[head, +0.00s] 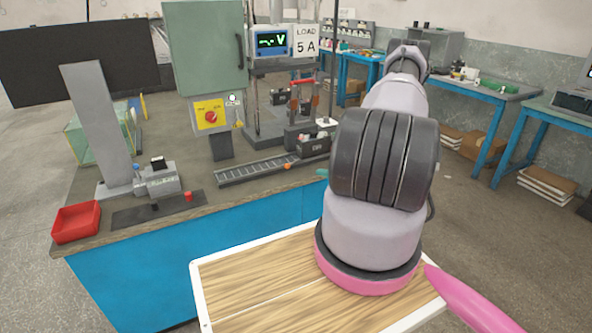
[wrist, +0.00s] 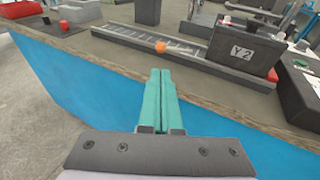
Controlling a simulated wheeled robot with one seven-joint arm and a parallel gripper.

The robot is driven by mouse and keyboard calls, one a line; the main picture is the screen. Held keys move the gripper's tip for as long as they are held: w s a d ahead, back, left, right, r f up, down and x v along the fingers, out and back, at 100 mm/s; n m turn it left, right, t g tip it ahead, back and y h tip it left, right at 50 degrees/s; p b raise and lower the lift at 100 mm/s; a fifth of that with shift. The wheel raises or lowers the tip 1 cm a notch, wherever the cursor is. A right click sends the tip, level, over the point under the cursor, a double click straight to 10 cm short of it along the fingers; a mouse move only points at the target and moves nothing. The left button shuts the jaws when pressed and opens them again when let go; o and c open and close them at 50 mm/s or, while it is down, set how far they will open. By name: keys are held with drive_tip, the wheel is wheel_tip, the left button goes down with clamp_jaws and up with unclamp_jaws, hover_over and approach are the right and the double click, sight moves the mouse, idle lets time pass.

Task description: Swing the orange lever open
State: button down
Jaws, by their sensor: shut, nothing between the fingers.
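A small orange part (wrist: 161,47), the only orange piece I make out near my gripper, sits at the front edge of the roller track (wrist: 195,60). In the head view it is a small orange spot (head: 287,166) on the track's near side. I cannot tell its full shape or how far it is swung. My gripper (wrist: 160,72) has teal fingers pressed together, with nothing between them. They point over the bench's front edge toward the orange part and appear short of it. In the head view my arm hides most of the gripper.
A green cabinet (head: 205,50) with a yellow switch panel (head: 210,114) stands behind the track. A red tray (head: 76,222) is at the bench's left corner. The bench top left of the track's front is partly clear.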

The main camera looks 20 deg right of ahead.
sight(288, 166)
drive_tip(key=x, duration=1.3)
drive_tip(key=shift+w+f, duration=0.3)
drive_tip(key=shift+w, duration=0.1)
drive_tip(key=shift+a, duration=0.1)
drive_tip(key=shift+w+a, duration=0.75)
drive_tip(key=shift+w, duration=0.05)
